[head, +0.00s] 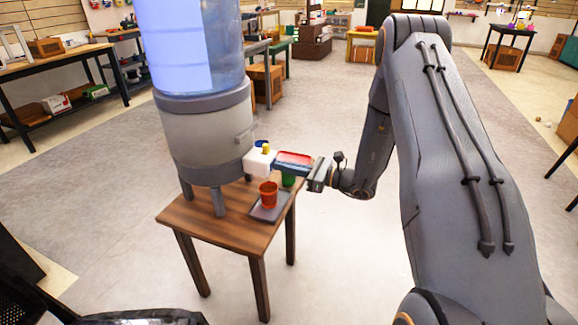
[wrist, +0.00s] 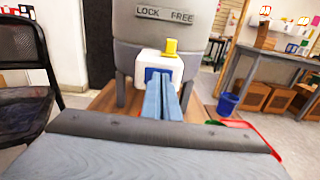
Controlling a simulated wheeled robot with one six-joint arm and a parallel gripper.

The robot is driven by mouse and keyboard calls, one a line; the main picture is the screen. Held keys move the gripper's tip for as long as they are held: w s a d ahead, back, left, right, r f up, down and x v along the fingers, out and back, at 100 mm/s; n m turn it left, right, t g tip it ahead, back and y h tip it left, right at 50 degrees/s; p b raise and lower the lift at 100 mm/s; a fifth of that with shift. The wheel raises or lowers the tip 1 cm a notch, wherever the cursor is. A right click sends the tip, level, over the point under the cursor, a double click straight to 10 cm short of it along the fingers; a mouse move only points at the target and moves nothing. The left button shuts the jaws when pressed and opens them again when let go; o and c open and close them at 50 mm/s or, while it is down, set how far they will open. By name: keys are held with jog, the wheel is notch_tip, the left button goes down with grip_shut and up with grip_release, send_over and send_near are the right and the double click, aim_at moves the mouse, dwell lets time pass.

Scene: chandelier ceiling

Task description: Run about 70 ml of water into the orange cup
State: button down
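The water dispenser (head: 205,130) stands on a small wooden table (head: 190,222) and has a clear blue bottle on top. Its white tap block (head: 257,165) has a yellow knob on top and, in the wrist view, a blue front panel (wrist: 150,75).
A green cup (head: 288,181) stands behind the orange cup, partly hidden under my gripper. A red object (head: 295,157) shows just behind the fingers.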

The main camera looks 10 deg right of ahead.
jog(key=shift+w+a+r, duration=0.25)
jog(key=shift+a+r, duration=0.05)
jog(key=shift+a, duration=0.2)
dwell(1.8)
jog(key=shift+d, duration=0.15)
jog(key=v, duration=1.5)
jog(key=shift+w+f, duration=0.15)
